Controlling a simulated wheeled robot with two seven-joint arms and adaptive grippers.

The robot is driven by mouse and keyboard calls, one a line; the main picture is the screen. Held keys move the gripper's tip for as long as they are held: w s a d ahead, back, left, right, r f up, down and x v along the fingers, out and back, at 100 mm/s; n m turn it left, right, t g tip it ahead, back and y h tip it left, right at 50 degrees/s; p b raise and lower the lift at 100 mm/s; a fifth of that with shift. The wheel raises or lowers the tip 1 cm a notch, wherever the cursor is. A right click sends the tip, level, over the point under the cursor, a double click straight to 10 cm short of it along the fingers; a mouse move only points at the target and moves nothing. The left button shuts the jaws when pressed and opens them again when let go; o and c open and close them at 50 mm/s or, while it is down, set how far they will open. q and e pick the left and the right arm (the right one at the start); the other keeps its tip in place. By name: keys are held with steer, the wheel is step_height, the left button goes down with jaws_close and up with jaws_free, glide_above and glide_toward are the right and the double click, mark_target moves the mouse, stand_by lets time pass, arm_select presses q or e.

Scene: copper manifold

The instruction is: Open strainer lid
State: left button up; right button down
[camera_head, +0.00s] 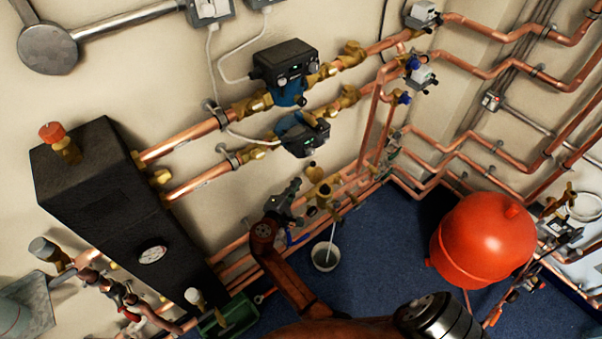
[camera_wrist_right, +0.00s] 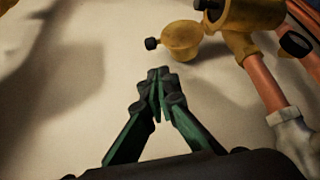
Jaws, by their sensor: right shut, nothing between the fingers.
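My right gripper (camera_head: 290,192) is shut and empty, in front of the wall by the lower copper pipes. In the right wrist view its green and black fingertips (camera_wrist_right: 160,85) meet below a small round brass cap (camera_wrist_right: 182,42) with a black knob on its left side. The cap looks like the strainer lid; a gap shows between it and the fingertips. In the head view it is the small brass piece (camera_head: 314,172) right of the gripper. A larger brass fitting (camera_wrist_right: 253,28), probably the strainer body, is right of the cap; I cannot tell how they join.
Copper pipes (camera_wrist_right: 268,85) run close to the right of the gripper. A bucket (camera_head: 325,257) stands on the blue floor below. A red expansion vessel (camera_head: 483,240) is at right, a black manifold box (camera_head: 105,195) at left. Bare wall is behind the gripper.

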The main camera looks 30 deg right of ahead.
mark_target(306, 172)
steer(key=b+x, duration=0.2)
steer(key=x, duration=0.7)
steer(key=shift+w+d+r, duration=0.15)
steer(key=shift+w+d, duration=0.1)
steer(key=shift+d, duration=0.05)
arm_select(q)
steer(key=w, duration=0.4)
steer(key=shift+w+d+r, duration=0.1)
steer(key=shift+d+r, duration=0.1)
steer(key=shift+d, duration=0.1)
